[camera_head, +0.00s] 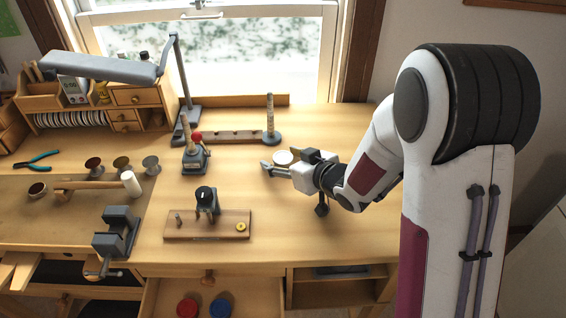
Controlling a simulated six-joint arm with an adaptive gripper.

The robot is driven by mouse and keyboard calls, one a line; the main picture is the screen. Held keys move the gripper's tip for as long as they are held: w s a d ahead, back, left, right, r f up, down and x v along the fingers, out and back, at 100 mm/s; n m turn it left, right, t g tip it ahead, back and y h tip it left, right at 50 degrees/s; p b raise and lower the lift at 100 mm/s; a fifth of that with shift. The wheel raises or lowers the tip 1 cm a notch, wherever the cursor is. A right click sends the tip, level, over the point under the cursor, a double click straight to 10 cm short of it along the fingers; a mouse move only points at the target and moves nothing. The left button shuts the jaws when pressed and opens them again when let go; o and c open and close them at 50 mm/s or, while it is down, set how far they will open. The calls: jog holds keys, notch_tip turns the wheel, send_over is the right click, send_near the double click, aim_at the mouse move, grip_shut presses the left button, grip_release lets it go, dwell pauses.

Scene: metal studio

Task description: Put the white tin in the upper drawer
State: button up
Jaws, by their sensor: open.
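The white tin (283,157) looks like a small, round, cream-coloured disc on the right part of the bench top. My gripper (286,163) is low over the bench with its fingers open, one on each side of the tin. Whether either finger touches it I cannot tell. A wooden knob (208,277) shows at the bench's front edge, seemingly on a shut upper drawer front. Below it a pulled-out drawer (151,297) holds a red tin (187,307) and a blue tin (221,306); its front is cut off by the frame.
A wooden board (175,229) with a small dark tool stands left of my gripper. Behind are a ring mandrel (270,118), a red-knobbed device (195,155) and a lamp (176,80). A vise (117,232) sits at the front left. Bench in front of my gripper is clear.

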aim_at(283, 157)
jog(key=c, duration=1.4)
jog(key=shift+o, duration=0.2)
jog(key=shift+r, duration=0.1)
jog(key=shift+r, duration=4.95)
